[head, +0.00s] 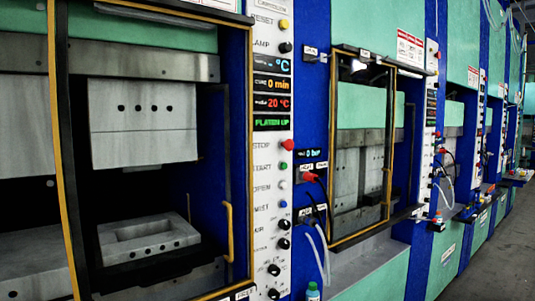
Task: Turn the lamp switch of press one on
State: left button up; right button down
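The nearest press (150,65) fills the left of the head view. Its white control panel (270,210) runs down its right side. Near the top of the panel, beside the label LAMP, is a small black lamp switch (285,47), below a yellow reset button (284,24). The switch is too small to tell which way it points. No number that marks this as press one is readable. Neither of my grippers is in view.
A red stop button (288,145) and several knobs sit lower. A yellow-edged guard door (61,150) stands at the left. More presses (360,120) recede rightward along a grey floor (500,265).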

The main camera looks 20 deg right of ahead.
aim_at(286, 47)
jog(key=i+l+u, duration=0.1)
jog(key=l+u, duration=0.3)
jog(key=l, duration=2.3)
